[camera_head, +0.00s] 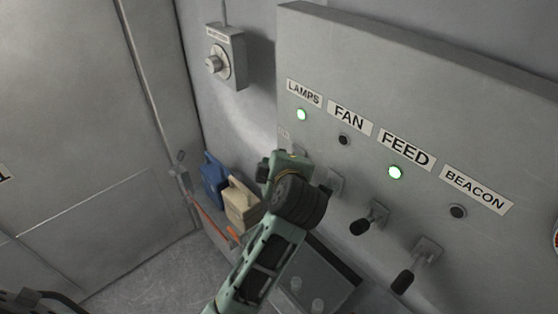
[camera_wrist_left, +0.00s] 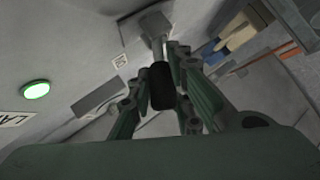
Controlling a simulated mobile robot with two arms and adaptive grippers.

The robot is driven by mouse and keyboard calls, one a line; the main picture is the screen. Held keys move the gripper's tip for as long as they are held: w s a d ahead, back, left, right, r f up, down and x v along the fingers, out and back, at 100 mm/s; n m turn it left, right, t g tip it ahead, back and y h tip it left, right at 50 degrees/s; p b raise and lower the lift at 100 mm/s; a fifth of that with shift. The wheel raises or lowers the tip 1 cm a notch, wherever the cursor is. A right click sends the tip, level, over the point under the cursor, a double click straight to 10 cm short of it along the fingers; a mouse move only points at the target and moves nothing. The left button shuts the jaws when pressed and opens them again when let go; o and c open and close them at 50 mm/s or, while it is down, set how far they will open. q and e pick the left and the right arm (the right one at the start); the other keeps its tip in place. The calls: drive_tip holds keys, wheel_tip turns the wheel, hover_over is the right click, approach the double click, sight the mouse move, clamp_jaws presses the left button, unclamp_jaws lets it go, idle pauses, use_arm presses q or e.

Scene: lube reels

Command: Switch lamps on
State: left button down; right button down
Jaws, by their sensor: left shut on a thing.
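The LAMPS label (camera_head: 304,92) is at the upper left of the grey panel. The LAMPS indicator (camera_head: 302,115) below it glows green, and it also shows lit in the wrist view (camera_wrist_left: 36,90). My left gripper (camera_head: 287,180) is in front of the leftmost lever position below that light and hides the lever in the head view. In the left wrist view, the lever's black handle (camera_wrist_left: 162,86) sits between the fingers of my left gripper (camera_wrist_left: 160,98), which is shut on it. My right gripper is not in view.
The FEED light (camera_head: 395,172) is green; FAN (camera_head: 344,139) and BEACON (camera_head: 458,211) lights are dark. Other levers (camera_head: 369,220) (camera_head: 406,277) stand to the right. A rotary switch (camera_head: 217,62) is on the back wall. Blue (camera_head: 212,178) and beige (camera_head: 240,203) containers stand left of the gripper.

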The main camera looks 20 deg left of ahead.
use_arm(q)
drive_tip(key=shift+w+r, duration=0.15)
drive_tip(key=shift+r, duration=0.35)
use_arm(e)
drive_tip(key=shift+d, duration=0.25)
use_arm(q)
drive_tip(key=c, duration=2)
unclamp_jaws()
drive_tip(key=o, duration=0.3)
drive_tip(key=shift+f, duration=0.15)
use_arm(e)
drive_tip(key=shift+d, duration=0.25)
use_arm(q)
drive_tip(key=shift+a+f, duration=0.1)
drive_tip(key=shift+f, duration=0.05)
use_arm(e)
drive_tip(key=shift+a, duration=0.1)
